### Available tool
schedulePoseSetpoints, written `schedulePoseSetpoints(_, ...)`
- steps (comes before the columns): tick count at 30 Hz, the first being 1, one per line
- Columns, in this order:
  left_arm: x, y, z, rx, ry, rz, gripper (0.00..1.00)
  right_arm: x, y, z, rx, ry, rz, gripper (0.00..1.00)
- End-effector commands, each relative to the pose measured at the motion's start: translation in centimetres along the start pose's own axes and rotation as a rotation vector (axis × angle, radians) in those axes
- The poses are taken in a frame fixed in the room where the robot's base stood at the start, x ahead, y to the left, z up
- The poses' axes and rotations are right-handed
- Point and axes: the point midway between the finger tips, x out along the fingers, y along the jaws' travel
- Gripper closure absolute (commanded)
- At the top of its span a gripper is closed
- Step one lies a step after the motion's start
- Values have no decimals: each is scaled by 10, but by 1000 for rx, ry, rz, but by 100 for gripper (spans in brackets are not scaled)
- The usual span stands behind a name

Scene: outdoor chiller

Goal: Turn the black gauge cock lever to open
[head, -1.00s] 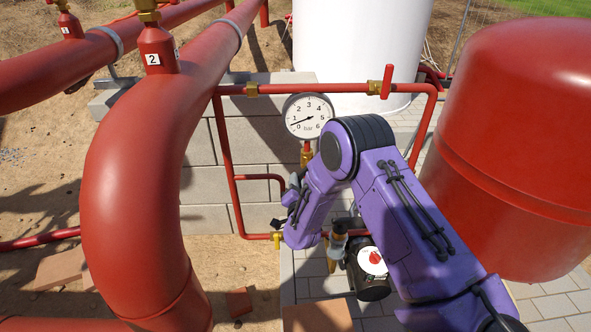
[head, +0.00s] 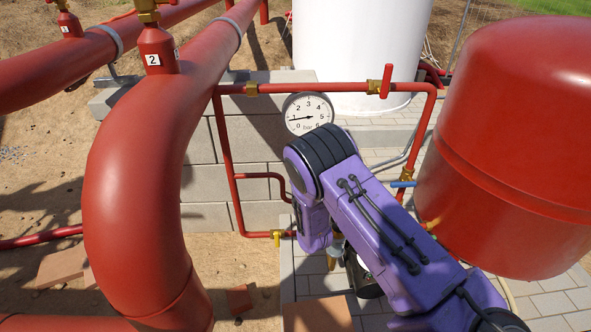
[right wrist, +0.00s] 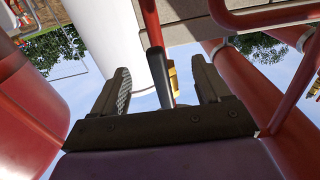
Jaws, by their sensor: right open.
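The round white pressure gauge (head: 307,113) shows in the head view at the upper middle, with its lower part behind my purple right arm. Its needle points left, near 1. My left gripper is not in view.
A thick red pipe (head: 135,190) stands left, a red tank (head: 515,150) right. A blue lever (head: 403,184) sits near the tank.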

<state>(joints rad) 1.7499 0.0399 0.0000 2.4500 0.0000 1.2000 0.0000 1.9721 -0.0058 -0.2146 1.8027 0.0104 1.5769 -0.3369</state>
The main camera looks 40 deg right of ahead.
Motion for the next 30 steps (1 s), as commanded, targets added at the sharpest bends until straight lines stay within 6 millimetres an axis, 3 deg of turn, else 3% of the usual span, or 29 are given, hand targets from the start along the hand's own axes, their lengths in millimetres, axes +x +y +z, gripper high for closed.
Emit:
schedulePoseSetpoints(15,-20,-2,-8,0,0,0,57,-61,-1,-1,-2,-3,-2,24)
schedulePoseSetpoints(26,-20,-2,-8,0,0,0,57,-66,0,0,0,-1,0,24)
schedulePoseSetpoints(30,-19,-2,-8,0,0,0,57,-78,-1,1,-1,-3,-2,24)
